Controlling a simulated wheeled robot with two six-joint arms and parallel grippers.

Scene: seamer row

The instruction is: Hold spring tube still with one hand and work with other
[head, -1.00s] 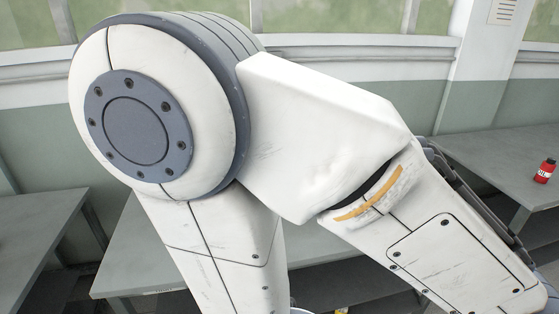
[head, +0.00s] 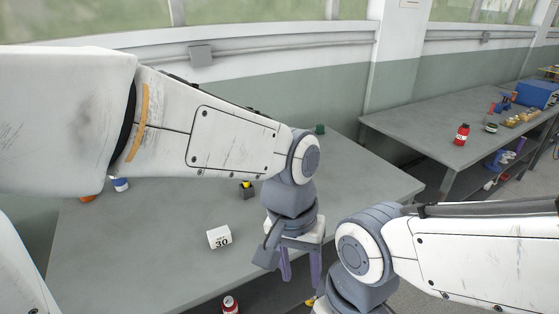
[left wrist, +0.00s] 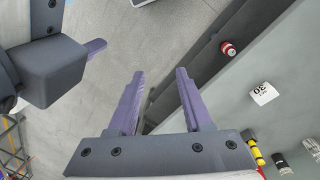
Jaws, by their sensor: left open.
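I cannot tell for sure which object is the spring tube. A small dark box with a yellow top (head: 247,190) stands on the grey table (head: 150,240) in the head view, beyond a white block marked 30 (head: 219,237). My left gripper (head: 300,268) hangs at the table's edge, purple fingers pointing down, open and empty. The left wrist view shows its fingers (left wrist: 159,73) apart with floor and shelf between them. A yellow, black and red piece (left wrist: 254,150) lies near that gripper's right side. Only a purple finger of my right gripper (left wrist: 97,48) shows; its opening is unclear.
A red can (head: 230,304) sits below the table's edge, and also shows in the left wrist view (left wrist: 228,48). A second table (head: 400,125) at right holds a red bottle (head: 461,134) and a blue box (head: 537,93). My arms hide part of the table.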

